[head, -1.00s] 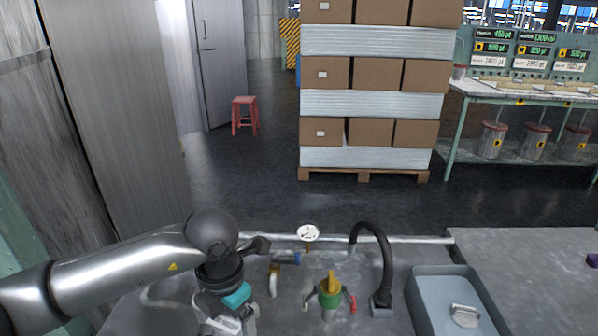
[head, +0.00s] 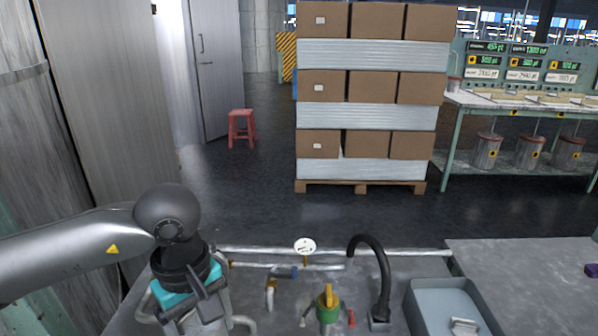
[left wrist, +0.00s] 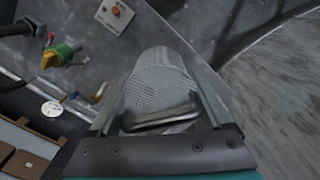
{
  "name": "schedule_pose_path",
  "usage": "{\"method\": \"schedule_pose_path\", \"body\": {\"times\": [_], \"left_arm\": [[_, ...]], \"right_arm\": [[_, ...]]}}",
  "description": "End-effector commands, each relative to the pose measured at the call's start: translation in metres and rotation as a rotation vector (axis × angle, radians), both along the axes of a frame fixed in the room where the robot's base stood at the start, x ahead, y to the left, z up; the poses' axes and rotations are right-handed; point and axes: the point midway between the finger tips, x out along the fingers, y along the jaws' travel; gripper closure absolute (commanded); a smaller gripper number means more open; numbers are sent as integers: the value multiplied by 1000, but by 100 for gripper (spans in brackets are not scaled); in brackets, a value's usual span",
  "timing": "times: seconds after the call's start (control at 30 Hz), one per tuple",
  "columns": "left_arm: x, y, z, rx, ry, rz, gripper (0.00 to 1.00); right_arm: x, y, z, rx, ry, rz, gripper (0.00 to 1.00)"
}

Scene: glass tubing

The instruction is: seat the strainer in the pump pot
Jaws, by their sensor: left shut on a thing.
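My left gripper (left wrist: 165,112) is shut on a grey mesh strainer (left wrist: 160,72), gripping it by its bent wire handle (left wrist: 162,118). The strainer's round mesh body lies beyond the fingertips in the left wrist view. In the head view my left gripper (head: 205,306) hangs at the lower left over the grey bench, and the strainer is hidden or too unclear there. I cannot make out the pump pot for certain in either view. My right gripper is not in view.
A green fitting with a yellow handle (head: 327,302), a black curved hose (head: 384,275) and a white gauge (head: 305,246) stand right of the gripper. A grey tray (head: 415,306) holds a metal piece. A red-button box (left wrist: 115,14) shows in the left wrist view.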

Motion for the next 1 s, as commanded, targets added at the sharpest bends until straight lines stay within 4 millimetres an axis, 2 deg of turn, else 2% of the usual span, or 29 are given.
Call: {"method": "schedule_pose_path", "body": {"times": [0.3,0.5,0.67,1.0], "left_arm": [[-14,8,21,8,-4,-522,79],[-19,11,27,12,-2,-724,79],[-21,12,29,11,0,-784,79],[-18,11,28,12,-3,-784,79]], "right_arm": [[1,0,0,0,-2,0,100],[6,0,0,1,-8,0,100],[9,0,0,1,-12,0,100],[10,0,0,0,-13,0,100]]}}
